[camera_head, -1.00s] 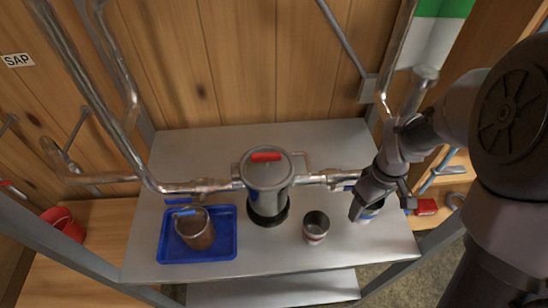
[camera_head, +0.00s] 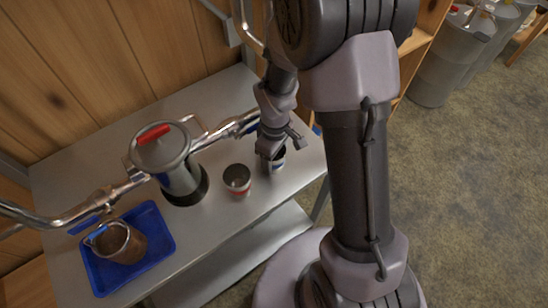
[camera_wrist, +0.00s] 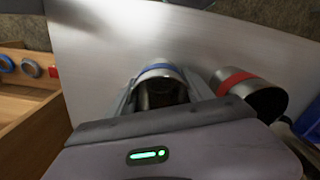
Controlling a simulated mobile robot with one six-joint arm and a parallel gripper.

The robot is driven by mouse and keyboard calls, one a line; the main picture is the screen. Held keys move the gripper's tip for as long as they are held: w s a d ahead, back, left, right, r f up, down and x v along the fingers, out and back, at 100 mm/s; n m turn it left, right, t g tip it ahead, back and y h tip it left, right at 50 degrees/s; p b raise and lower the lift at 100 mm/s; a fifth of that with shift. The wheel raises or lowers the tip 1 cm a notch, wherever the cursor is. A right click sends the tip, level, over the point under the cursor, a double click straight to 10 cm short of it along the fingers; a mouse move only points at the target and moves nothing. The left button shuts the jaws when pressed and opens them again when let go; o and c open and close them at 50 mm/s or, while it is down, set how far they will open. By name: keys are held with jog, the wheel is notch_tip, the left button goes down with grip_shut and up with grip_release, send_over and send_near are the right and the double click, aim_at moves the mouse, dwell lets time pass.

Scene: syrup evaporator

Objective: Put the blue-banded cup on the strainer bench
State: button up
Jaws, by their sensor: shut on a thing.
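The blue-banded cup (camera_head: 276,160) is a small metal cup at the right end of the steel bench (camera_head: 248,215). It also shows in the wrist view (camera_wrist: 160,88), with its blue band at the top of the picture side. My gripper (camera_head: 270,152) is shut on this cup, one finger on each side of it. The cup looks upright on or just above the bench top; I cannot tell which. Nothing shows which surface is the strainer bench.
A red-banded cup (camera_head: 237,179) stands close beside the held cup. A steel canister (camera_head: 166,160) with a red handle joins pipes behind it. Grey drums (camera_head: 452,55) stand at the far right on open floor.

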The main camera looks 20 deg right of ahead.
jog(key=shift+f, duration=0.2)
jog(key=o, duration=1.4)
jog(key=shift+r, duration=0.15)
jog(key=s+a+r+m+t+p, duration=0.1)
jog(key=s+r+m+p, duration=0.15)
jog(key=r, duration=0.95)
jog(key=s+r+m+t+p, duration=0.1)
jog(key=s+r+m+p, duration=0.15)
jog(key=r, duration=0.95)
jog(key=s+a+r+m+t, duration=0.1)
jog(key=s+r+m, duration=0.1)
jog(key=s, duration=0.1)
jog(key=s+r+m+t+y, duration=0.1)
jog(key=s+r+m, duration=0.1)
jog(key=s+m, duration=0.1)
jog(key=s+a+r+m+t, duration=0.1)
jog(key=s+r+m, duration=0.1)
jog(key=s+r, duration=0.1)
jog(key=shift+s+a+t+y+b, duration=0.3)
jog(key=shift+a+t+y, duration=0.05)
jog(key=shift+t+y, duration=0.05)
notch_tip(320, 180, down, 8)
jog(key=b, duration=0.7)
jog(key=shift+r+b, duration=0.15)
jog(key=shift+b, duration=0.15)
